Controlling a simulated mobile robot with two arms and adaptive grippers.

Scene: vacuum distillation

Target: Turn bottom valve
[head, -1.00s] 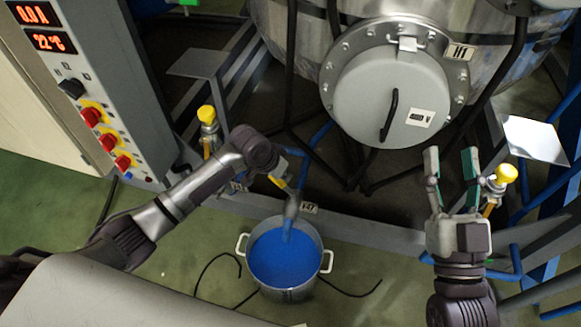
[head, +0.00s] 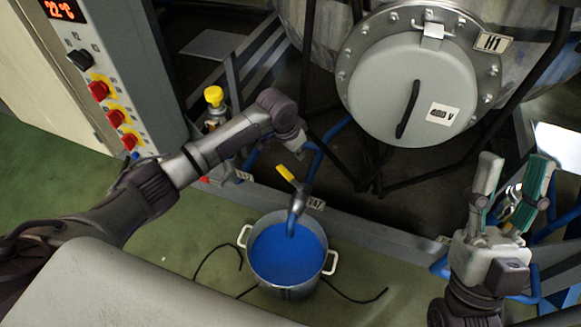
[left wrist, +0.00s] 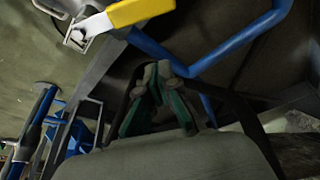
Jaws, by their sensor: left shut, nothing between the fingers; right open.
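The bottom valve has a yellow lever handle (head: 286,174) above a metal spout (head: 297,203), beside a tag reading V47. Blue liquid runs from the spout into a white-handled metal pot (head: 327,247) on the floor. My left gripper (head: 297,138) is above and behind the handle, apart from it; its fingers are mostly hidden in the head view. In the left wrist view, its fingers (left wrist: 157,88) are shut and empty, with the yellow handle (left wrist: 140,11) at the top. My right gripper (head: 517,188) is open and empty at the right.
A large vessel with a round bolted hatch (head: 411,88) stands behind. A control cabinet (head: 125,70) with red knobs is at the left. Another yellow-capped valve (head: 214,97) stands behind my left arm. Blue pipes and a grey frame beam (head: 370,232) surround the bottom valve.

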